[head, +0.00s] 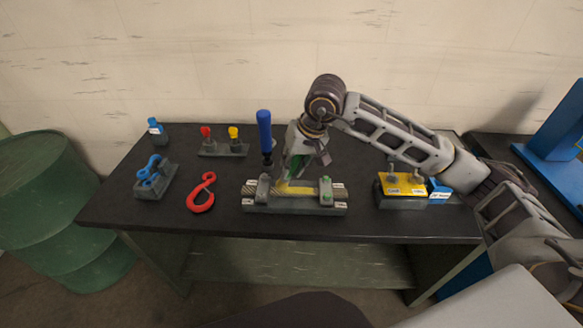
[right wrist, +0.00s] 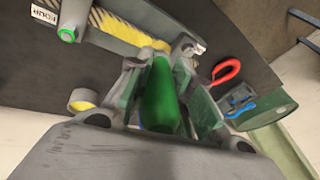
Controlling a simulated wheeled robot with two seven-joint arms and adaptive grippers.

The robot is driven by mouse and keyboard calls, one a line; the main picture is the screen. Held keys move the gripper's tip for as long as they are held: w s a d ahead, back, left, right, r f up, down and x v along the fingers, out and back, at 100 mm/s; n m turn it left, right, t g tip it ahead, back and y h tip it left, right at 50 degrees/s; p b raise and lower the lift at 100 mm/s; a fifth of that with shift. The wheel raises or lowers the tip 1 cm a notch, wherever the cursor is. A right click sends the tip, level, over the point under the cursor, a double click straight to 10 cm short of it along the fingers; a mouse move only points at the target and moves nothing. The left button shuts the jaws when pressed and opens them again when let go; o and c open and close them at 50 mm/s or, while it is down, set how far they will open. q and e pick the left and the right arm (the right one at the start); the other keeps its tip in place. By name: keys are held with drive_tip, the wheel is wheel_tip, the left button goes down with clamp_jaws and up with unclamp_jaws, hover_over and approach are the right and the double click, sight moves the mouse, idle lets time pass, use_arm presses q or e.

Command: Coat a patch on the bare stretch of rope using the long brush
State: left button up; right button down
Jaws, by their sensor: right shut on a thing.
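The rope (head: 296,189) lies in a dark fixture (head: 293,209) with clamps at both ends, on the middle of the table. A stretch of it is yellow, and it also shows in the right wrist view (right wrist: 122,31). My right gripper (head: 299,163) is just above the rope. It is shut on a green-handled brush (right wrist: 160,97), whose tip points toward the rope's yellow stretch; whether it touches cannot be told. A tool with a tall blue handle (head: 265,131) stands upright just left of the gripper. My left gripper is not in view.
A red hook (head: 202,195), a blue shackle on a block (head: 152,175), a small blue-capped bottle (head: 156,128) and a rack with red and yellow knobs (head: 222,149) are at left. A yellow-topped block (head: 402,185) is at right. A green barrel (head: 45,215) stands beside the table.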

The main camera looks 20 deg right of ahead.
wheel_tip(320, 180, up, 2)
wheel_tip(320, 180, up, 2)
drive_tip(key=shift+p, duration=0.6)
drive_tip(key=shift+r, duration=0.35)
drive_tip(key=shift+w+a+f+b, duration=0.15)
drive_tip(key=shift+a+f+b, duration=0.25)
drive_tip(key=shift+b, duration=0.05)
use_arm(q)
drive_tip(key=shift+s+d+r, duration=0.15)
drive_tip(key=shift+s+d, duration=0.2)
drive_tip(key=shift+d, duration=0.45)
use_arm(e)
drive_tip(key=shift+a, duration=0.1)
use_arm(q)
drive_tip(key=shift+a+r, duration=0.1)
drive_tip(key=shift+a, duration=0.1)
